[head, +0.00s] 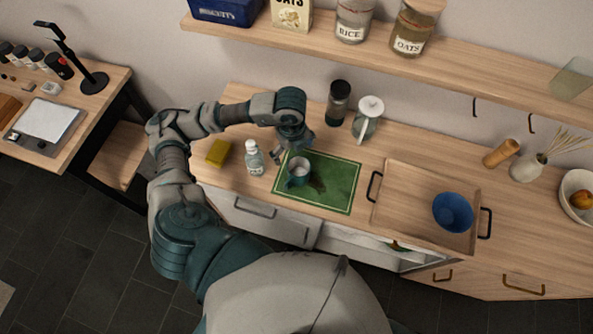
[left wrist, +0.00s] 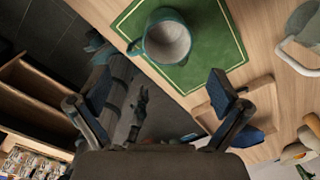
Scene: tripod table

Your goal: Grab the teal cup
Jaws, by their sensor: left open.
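The teal cup (head: 299,172) stands upright on a green mat (head: 338,190) on the counter. The left wrist view shows the cup (left wrist: 167,42) from above, with a pale, empty-looking inside and its handle (left wrist: 134,48) to the left. My left gripper (head: 287,152) is open and empty, just behind and left of the cup in the head view. In the left wrist view the cup is beyond the open fingers of my left gripper (left wrist: 160,92), apart from both. My right gripper is not in view.
A small white bottle (head: 254,158) and a yellow sponge (head: 217,152) stand left of the mat. A dark jar (head: 339,101) and a pale green pitcher (head: 367,120) stand behind. A wooden tray (head: 412,219) with a blue bowl (head: 453,212) is at right. A shelf (head: 450,75) overhangs the back.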

